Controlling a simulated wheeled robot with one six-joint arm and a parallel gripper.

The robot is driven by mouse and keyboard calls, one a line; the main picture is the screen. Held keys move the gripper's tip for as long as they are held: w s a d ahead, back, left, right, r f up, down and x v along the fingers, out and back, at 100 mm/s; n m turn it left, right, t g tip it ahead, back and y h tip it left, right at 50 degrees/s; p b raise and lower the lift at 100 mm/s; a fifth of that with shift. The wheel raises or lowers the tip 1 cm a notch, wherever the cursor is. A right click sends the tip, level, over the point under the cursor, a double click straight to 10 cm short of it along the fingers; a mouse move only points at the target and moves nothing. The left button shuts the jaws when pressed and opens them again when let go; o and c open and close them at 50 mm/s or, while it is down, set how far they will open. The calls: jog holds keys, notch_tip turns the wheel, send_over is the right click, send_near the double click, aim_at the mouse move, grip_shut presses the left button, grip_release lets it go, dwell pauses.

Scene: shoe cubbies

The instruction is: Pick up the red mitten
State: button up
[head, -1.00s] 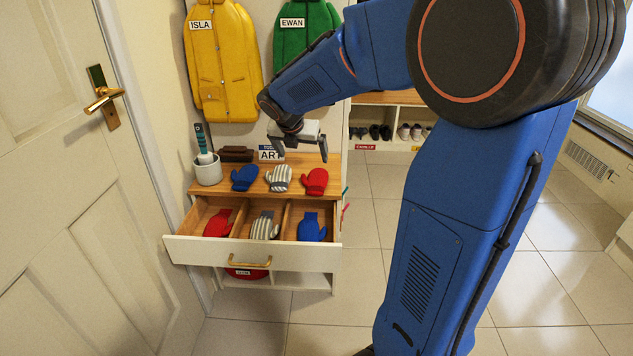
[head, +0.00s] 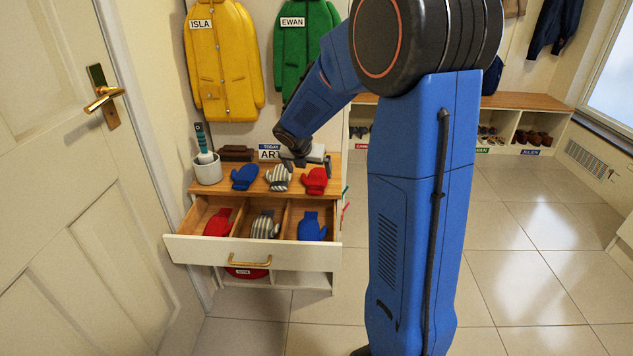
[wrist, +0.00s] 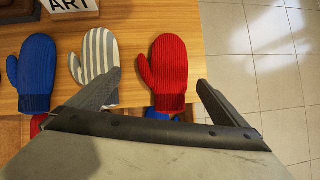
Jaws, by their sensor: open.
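A red mitten (head: 315,181) lies at the right end of the wooden cabinet top, beside a grey-striped mitten (head: 279,178) and a blue mitten (head: 244,177). In the wrist view the red mitten (wrist: 168,72) lies flat, cuff towards me, ahead of and between the fingers. My gripper (wrist: 155,95) is open and empty, above the cabinet's front edge. In the head view my gripper (head: 306,163) is just above the top near the red mitten. A second red mitten (head: 218,222) lies in the left compartment of the open drawer.
The open drawer (head: 208,247) also holds a striped mitten (head: 264,226) and a blue mitten (head: 312,228). A cup with a brush (head: 207,170), a dark brush (head: 236,153) and an ART sign (head: 269,153) stand behind. Floor is clear to the right.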

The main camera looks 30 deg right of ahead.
aim_at(313, 177)
jog(key=x, duration=0.5)
jog(key=shift+s+d, duration=0.15)
jog(key=shift+d, duration=0.05)
jog(key=shift+r, duration=0.1)
jog(key=shift+c, duration=0.6)
jog(key=c, duration=1)
